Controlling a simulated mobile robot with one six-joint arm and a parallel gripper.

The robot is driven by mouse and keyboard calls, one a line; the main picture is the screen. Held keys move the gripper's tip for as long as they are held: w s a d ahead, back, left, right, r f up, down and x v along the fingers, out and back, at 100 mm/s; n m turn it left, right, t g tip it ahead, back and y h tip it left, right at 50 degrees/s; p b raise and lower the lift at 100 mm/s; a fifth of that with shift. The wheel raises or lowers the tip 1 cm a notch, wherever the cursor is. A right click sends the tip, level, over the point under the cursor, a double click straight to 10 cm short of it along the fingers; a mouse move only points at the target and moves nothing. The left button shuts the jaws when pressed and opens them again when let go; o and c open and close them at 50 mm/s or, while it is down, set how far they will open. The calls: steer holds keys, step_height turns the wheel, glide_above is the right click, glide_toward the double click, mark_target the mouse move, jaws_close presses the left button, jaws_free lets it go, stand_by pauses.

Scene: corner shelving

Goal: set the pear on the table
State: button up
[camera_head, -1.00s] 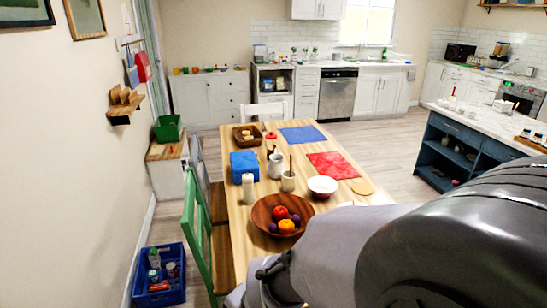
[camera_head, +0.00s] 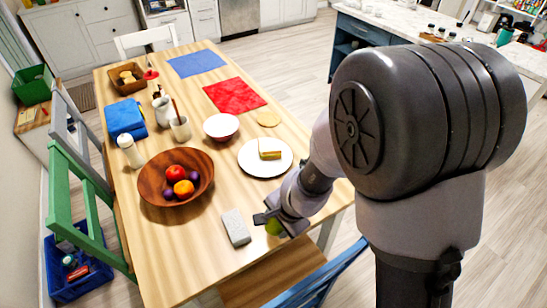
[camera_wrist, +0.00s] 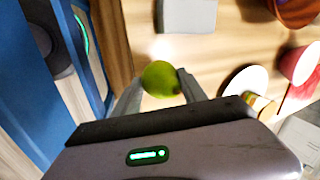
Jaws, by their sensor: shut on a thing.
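The pear is a green-yellow fruit at the near right edge of the table (camera_head: 190,245). In the head view the pear (camera_head: 274,227) shows partly behind my gripper (camera_head: 272,222). In the wrist view the pear (camera_wrist: 161,79) sits between the two fingers of my gripper (camera_wrist: 158,92), which are shut on it. The pear is over the table top, close to the edge. I cannot tell whether it touches the wood.
A grey block (camera_head: 236,227) lies just left of my gripper. A wooden bowl of fruit (camera_head: 150,190), a white plate with a sandwich-like item (camera_head: 250,165) and a red-white bowl (camera_head: 221,127) stand farther back. A blue chair (camera_head: 335,272) is at the near edge.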

steer(key=w+p, duration=0.1)
steer(key=w, duration=0.1)
steer(key=w+d+p, duration=0.1)
steer(key=w, duration=0.4)
steer(key=shift+w+d+f+p, duration=0.15)
steer(key=shift+w+p, duration=0.05)
steer(key=shift+p, duration=0.2)
steer(key=f+b, duration=0.2)
steer(key=f, duration=0.1)
steer(key=f+b, duration=0.1)
steer(key=shift+w+d+f, duration=0.1)
steer(key=shift+w+f, duration=0.05)
steer(key=shift+w, duration=0.2)
steer(key=shift+r, duration=0.2)
jaws_close()
steer(key=shift+f, duration=0.15)
steer(key=o, duration=1.4)
jaws_free()
